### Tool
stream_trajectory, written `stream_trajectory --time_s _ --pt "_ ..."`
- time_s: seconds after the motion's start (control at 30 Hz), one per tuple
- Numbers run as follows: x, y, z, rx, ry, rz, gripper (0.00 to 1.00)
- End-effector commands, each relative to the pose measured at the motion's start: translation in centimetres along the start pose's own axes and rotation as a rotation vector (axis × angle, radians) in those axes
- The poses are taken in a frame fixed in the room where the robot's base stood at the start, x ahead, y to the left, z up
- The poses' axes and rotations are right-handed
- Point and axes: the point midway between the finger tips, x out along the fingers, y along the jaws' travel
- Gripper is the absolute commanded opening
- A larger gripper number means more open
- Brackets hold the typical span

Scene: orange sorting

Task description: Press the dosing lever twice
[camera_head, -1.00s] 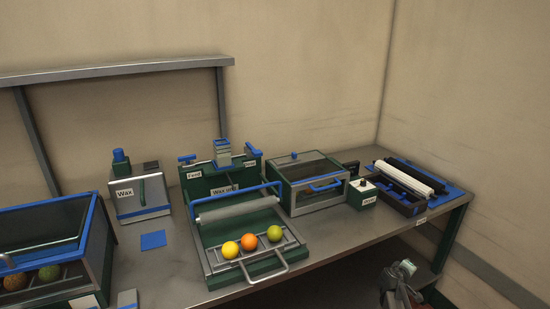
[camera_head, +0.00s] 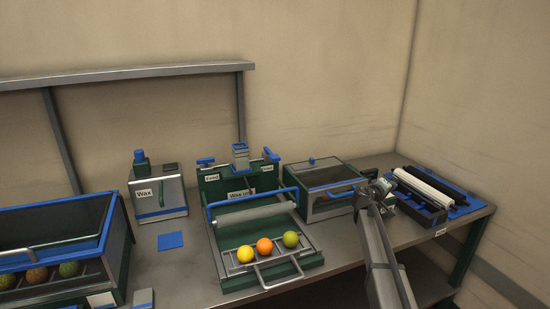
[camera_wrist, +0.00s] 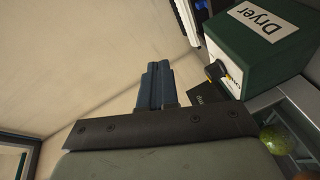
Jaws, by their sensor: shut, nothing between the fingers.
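The box labelled Wax (camera_head: 158,197) stands at the back left of the bench in the head view, with a blue-capped top. In the wrist view my gripper's fingers (camera_wrist: 155,84) are together and empty. The wax box is not in the wrist view.
The wax unit (camera_head: 238,183) stands between, with a roller (camera_head: 254,213) and a yellow, an orange and a green fruit in front. The Dryer box (camera_wrist: 258,48) is close beside my gripper in the wrist view. A blue-rimmed tank (camera_head: 60,204) is at left.

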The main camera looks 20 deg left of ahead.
Motion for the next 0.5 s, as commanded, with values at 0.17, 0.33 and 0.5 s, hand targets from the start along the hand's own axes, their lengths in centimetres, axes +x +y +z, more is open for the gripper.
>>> stream_trajectory --time_s 0.17,0.33,0.5 --pt "-2.4 0.7 -7.6 0.119 -0.056 -0.042 0.00" --pt "-5.6 1.1 -13.5 0.217 -0.115 -0.097 0.00" --pt "-9.4 1.5 -19.2 0.298 -0.171 -0.158 0.00"
